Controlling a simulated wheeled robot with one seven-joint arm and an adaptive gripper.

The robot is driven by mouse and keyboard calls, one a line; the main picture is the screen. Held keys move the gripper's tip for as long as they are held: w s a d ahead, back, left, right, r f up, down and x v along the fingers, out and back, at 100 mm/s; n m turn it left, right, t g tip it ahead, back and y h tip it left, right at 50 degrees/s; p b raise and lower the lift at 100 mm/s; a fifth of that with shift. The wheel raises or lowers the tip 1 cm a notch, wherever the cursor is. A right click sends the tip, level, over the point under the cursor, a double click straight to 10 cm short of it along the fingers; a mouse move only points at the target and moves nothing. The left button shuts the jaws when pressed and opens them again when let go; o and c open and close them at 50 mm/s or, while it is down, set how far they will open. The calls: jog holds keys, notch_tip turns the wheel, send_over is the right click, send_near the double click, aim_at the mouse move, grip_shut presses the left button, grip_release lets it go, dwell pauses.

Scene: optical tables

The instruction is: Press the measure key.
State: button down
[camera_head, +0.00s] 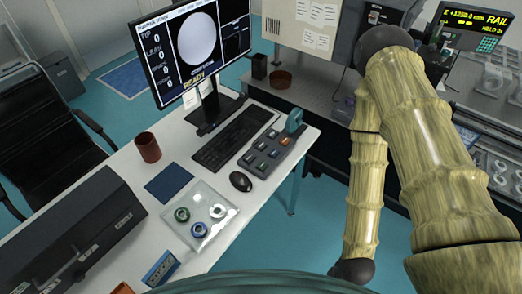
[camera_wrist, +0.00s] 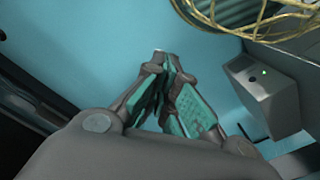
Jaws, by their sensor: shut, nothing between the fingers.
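A dark key panel (camera_head: 266,153) with several grey keys and one orange key (camera_head: 286,141) lies on the white desk, right of the keyboard. Its labels are too small to read, so I cannot tell which is the measure key. The monitor (camera_head: 190,48) behind it shows a pale disc and "READY". My gripper (camera_wrist: 169,60) is shut and empty in the wrist view, above blue floor and apart from any object. I cannot make out its fingers in the head view, where my arm fills the right side. The key panel is not visible in the wrist view.
The white desk (camera_head: 118,178) also holds a keyboard (camera_head: 232,138), a mouse (camera_head: 240,181) and a clear tray (camera_head: 215,232) with rings. A rail readout (camera_head: 472,27) stands at far right. A grey box (camera_wrist: 262,92) and yellow wire mesh (camera_wrist: 255,18) are right of my gripper.

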jog(key=w+a+r+t+y+p, duration=0.1)
jog(key=w+a+r, duration=0.4)
jog(key=w, duration=0.5)
jog(key=w+a+r+n+t+y+p, duration=0.1)
jog(key=w+a+r, duration=0.4)
jog(key=w, duration=0.5)
jog(key=w+a+r+n+t+y+p, duration=0.1)
jog(key=w+a+r+y+p, duration=0.2)
jog(key=w+a, duration=0.6)
jog(key=shift+w+r+t+y, duration=0.3)
jog(key=shift+w+r+y, duration=0.4)
jog(key=shift+w+r, duration=0.3)
notch_tip(320, 180, up, 10)
jog(key=f+n+t+y+p, duration=0.1)
jog(key=p, duration=0.1)
send_over(264, 163)
jog(key=shift+a+r, duration=0.1)
jog(key=shift+r, duration=0.15)
jog(key=shift+f+b, duration=2.4)
jog(key=shift+f, duration=2)
jog(key=shift+f, duration=0.15)
